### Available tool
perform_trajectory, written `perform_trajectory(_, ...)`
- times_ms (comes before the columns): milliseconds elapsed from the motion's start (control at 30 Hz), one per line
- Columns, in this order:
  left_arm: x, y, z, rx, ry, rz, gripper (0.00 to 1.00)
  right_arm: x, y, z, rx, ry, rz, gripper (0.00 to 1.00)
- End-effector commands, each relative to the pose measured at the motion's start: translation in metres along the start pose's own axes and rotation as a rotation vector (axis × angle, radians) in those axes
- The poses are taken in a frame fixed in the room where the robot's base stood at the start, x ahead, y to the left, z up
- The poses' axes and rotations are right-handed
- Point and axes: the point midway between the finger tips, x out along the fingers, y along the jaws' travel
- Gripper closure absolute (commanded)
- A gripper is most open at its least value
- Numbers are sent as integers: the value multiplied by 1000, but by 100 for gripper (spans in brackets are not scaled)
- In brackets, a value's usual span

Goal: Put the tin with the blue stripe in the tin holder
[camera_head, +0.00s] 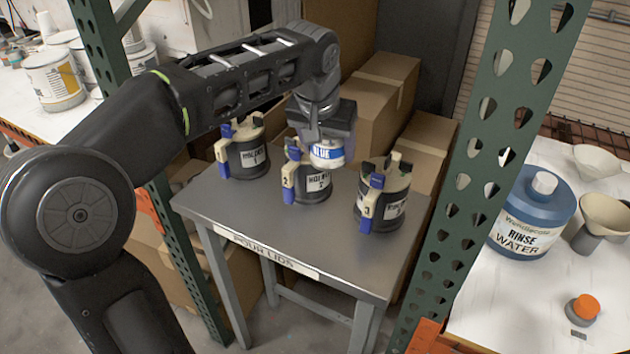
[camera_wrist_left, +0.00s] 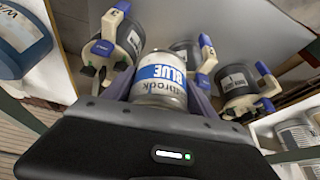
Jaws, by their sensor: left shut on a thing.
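The tin with the blue stripe (camera_head: 327,154) is white and silver with "BLUE" on its label. It also shows in the wrist view (camera_wrist_left: 160,84), between my fingers. My left gripper (camera_head: 325,136) is shut on it and holds it above the grey table (camera_head: 265,231), in front of and partly hiding the middle of three dark pots. In the wrist view the left gripper (camera_wrist_left: 160,98) has a finger on each side of the tin. I cannot make out for certain which thing is the tin holder. My right gripper is not in view.
A left pot (camera_head: 243,150), middle pot (camera_head: 313,187) and right pot (camera_head: 388,200), with cream and blue handles, stand on the table. A green post (camera_head: 492,120) rises at right, beside a bench with a rinse water jug (camera_head: 533,212). Cardboard boxes (camera_head: 375,110) stand behind.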

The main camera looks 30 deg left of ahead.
Motion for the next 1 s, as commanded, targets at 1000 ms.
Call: perform_trajectory(1000, 74, -1, 35, 1, -3, -1, 88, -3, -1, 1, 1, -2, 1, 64)
